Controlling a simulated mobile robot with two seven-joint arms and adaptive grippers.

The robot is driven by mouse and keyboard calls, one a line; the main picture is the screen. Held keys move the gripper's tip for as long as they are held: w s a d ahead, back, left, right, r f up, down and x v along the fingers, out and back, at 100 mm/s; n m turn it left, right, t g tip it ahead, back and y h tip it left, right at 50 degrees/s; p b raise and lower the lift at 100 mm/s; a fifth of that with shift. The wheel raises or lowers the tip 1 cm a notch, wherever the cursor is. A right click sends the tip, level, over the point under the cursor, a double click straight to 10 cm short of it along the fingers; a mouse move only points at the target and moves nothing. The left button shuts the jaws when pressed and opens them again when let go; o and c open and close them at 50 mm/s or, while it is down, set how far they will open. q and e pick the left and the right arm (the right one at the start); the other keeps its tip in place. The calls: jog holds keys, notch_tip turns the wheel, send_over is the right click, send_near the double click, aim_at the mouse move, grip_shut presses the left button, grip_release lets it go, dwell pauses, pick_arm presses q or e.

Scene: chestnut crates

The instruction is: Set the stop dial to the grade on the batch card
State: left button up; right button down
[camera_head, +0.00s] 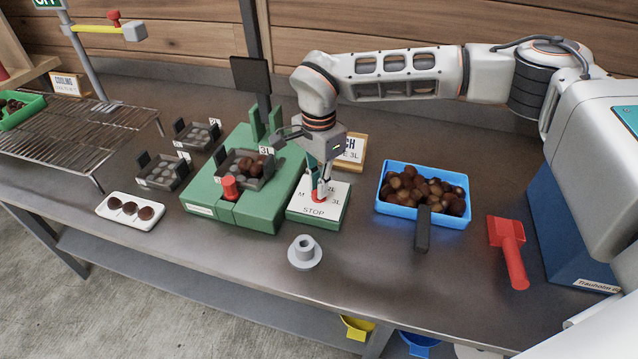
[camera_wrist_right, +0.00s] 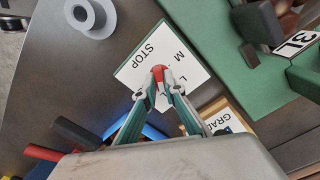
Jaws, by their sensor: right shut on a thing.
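The stop dial is a white plate (camera_head: 314,211) on a green block, marked STOP, M, 3L and other partly covered grades. Its red knob (camera_head: 318,199) also shows in the right wrist view (camera_wrist_right: 158,71). My right gripper (camera_head: 322,188) points down over the plate, its fingertips shut on the red knob. Which mark the knob points at is hidden by the fingers. The batch card (camera_head: 350,152) stands behind the dial, partly covered by my gripper; its visible text ends in 3L. Part of the card shows in the right wrist view (camera_wrist_right: 224,118). My left gripper is out of view.
Left of the dial is a green machine (camera_head: 262,213) holding a 3L crate (camera_head: 243,171) with chestnuts. A blue tray (camera_head: 425,223) of chestnuts with a dark-handled tool and a red scoop (camera_head: 508,245) lie right. A grey flanged piece (camera_head: 304,256) sits in front.

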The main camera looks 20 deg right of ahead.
jog(key=shift+r+m+p, duration=0.15)
jog(key=shift+m+p, duration=0.45)
jog(key=shift+m, duration=0.3)
jog(key=m+p, duration=0.1)
jog(key=m, duration=0.1)
jog(key=shift+m, duration=0.4)
jog(key=m+p, duration=0.1)
jog(key=m, duration=0.1)
jog(key=shift+m, duration=0.3)
jog(key=m, duration=0.2)
jog(key=shift+m, duration=0.4)
jog(key=shift+m+p, duration=0.35)
jog(key=shift+m, duration=0.35)
jog(key=shift+f, duration=0.2)
jog(key=c, duration=2.1)
grip_release()
jog(key=shift+c, duration=0.2)
